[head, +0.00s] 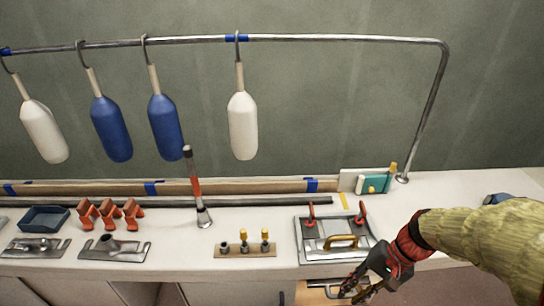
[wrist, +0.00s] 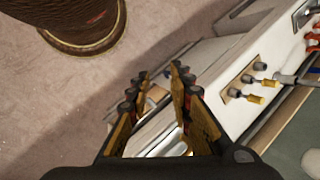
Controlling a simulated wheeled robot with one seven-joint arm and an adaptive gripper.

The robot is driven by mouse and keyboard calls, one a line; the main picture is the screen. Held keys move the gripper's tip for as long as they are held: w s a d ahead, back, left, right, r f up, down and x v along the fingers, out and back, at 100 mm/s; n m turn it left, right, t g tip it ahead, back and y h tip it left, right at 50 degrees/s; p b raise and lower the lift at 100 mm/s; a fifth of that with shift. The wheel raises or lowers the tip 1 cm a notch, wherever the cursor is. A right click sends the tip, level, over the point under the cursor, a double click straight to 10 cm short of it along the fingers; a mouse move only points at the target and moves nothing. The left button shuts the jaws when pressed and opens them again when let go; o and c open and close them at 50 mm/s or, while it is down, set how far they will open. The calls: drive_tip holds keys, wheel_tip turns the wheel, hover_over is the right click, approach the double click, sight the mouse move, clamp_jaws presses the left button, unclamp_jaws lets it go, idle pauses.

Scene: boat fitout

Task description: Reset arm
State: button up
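My gripper (head: 354,290) is at the lower right in the head view, in front of the bench's front edge and just beside an open drawer (head: 316,293). My arm reaches in from the right in a tan sleeve. In the wrist view my gripper's (wrist: 161,74) two fingers stand apart with nothing held between them. Part of the opened drawer shows behind and between the fingers, and the fingers hide some of it.
The white bench (head: 440,190) carries a hatch plate (head: 337,242) with red clamps, a peg block (head: 245,250), orange clamps (head: 110,213) and a blue tray (head: 45,219). White and blue fenders hang from a metal rail (head: 330,38). A dark round object (wrist: 72,22) stands on the floor.

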drive_tip(key=s+a+r+n+t+h, duration=0.1)
drive_tip(key=s+r+n+t+h, duration=0.1)
drive_tip(key=r, duration=0.7)
drive_tip(key=s+r+n+t+h+p, duration=0.1)
drive_tip(key=s+r+n+t+h, duration=0.2)
drive_tip(key=r, duration=0.6)
drive_tip(key=shift+s+a+n+t, duration=0.4)
drive_tip(key=shift+s+t, duration=0.1)
drive_tip(key=shift+s, duration=0.55)
